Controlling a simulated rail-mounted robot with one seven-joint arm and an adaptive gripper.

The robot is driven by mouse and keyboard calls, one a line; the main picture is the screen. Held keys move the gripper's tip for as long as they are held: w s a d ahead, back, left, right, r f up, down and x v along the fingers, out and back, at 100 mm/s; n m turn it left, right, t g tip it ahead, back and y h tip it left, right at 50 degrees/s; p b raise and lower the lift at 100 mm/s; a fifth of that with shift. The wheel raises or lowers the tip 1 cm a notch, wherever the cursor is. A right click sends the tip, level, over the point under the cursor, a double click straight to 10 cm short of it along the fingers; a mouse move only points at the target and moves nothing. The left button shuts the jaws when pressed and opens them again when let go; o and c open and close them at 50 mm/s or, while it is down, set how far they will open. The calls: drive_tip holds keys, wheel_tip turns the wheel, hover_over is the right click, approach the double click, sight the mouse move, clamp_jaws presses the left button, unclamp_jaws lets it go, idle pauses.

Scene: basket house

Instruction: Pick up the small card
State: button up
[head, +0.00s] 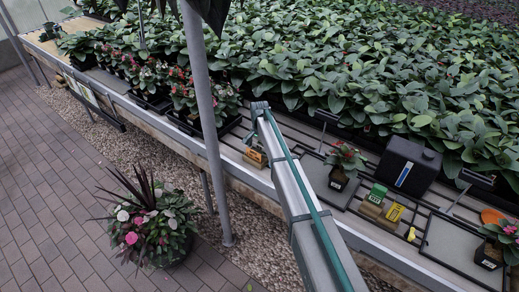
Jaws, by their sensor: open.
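Several small card-like pieces are on the bench, and I cannot tell which is the small card. A yellow card (395,212) leans on a small wooden block at the right of the middle. A green piece (377,193) stands beside it on another block. A small orange-yellow piece (256,156) lies further left, beside what looks like my grey arm with a teal line along it. The arm crosses the bench from the bottom edge. I cannot make out gripper jaws at its far end, and nothing is seen held.
A black box (408,166) stands behind the cards. Potted flowers (345,160) stand left of it, and another pot (489,254) is at the right edge. Dense leafy plants (390,60) fill the back. A grey post (205,110) rises before the bench. Grey plates (330,182) have bare room.

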drive_tip(key=shift+f, duration=0.35)
drive_tip(key=c, duration=0.5)
drive_tip(key=shift+c, duration=0.3)
drive_tip(key=shift+r, duration=0.1)
